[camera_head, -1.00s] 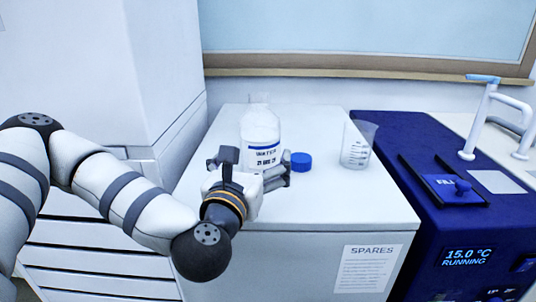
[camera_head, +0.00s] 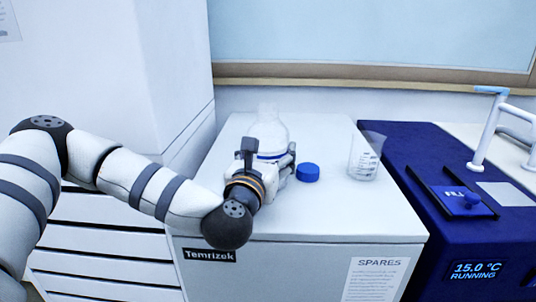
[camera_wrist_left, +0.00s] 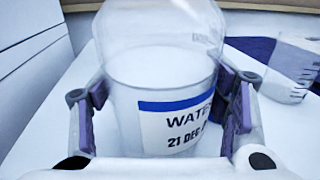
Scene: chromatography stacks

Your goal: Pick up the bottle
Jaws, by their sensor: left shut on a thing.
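A clear bottle (camera_head: 268,128) with a white lower part and a blue-striped label stands upright on the white cabinet top. In the left wrist view the bottle (camera_wrist_left: 160,75) fills the middle, and its label reads "WATER" and "21 DEC". My left gripper (camera_head: 266,160) is shut on the bottle, with a finger on each side of its body; the purple-padded fingers also flank it in the left wrist view (camera_wrist_left: 162,108). In the head view the gripper hides most of the label. My right gripper is not in view.
A blue cap (camera_head: 308,172) lies just right of the gripper. A clear beaker (camera_head: 365,157) stands further right. Beyond it is a blue bath unit (camera_head: 398,150) with a "FILL" lid and display. A tall white cabinet (camera_head: 150,70) rises on the left.

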